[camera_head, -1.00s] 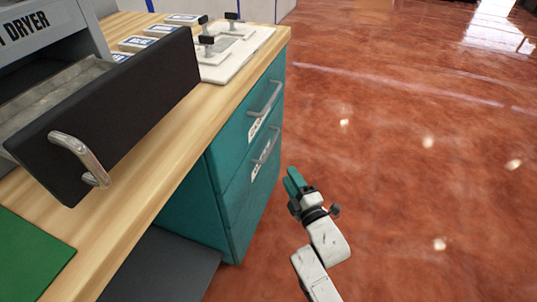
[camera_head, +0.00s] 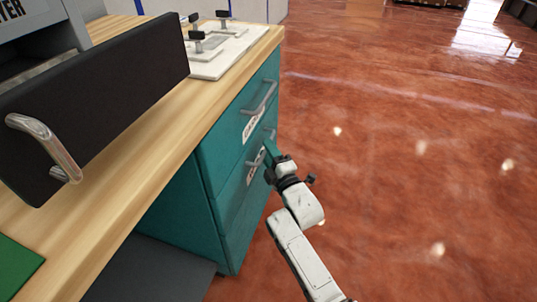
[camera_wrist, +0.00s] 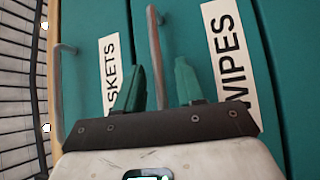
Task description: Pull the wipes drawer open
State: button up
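The wipes drawer (camera_wrist: 198,95), with its white WIPES label (camera_wrist: 230,55), is the lower teal drawer front under the counter. It looks shut, and it also shows in the head view (camera_head: 236,195). Its grey bar handle (camera_wrist: 154,45) runs between my two teal fingers in the wrist view. My gripper (camera_wrist: 160,75) is open, with a gap on each side of the bar. In the head view my gripper (camera_head: 270,150) is at the lower handle, partly hiding it. I cannot tell how deep the bar sits between the fingers.
The gaskets drawer (camera_wrist: 95,25) is above, shut, with its own bar handle (camera_wrist: 57,90). A wooden counter (camera_head: 130,180) holds a dark open tray front with a metal handle (camera_head: 45,145) and a white plate (camera_head: 235,50) with clamps. The red floor (camera_head: 420,190) at right is clear.

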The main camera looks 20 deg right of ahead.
jog(key=shift+c, duration=0.5)
grip_shut()
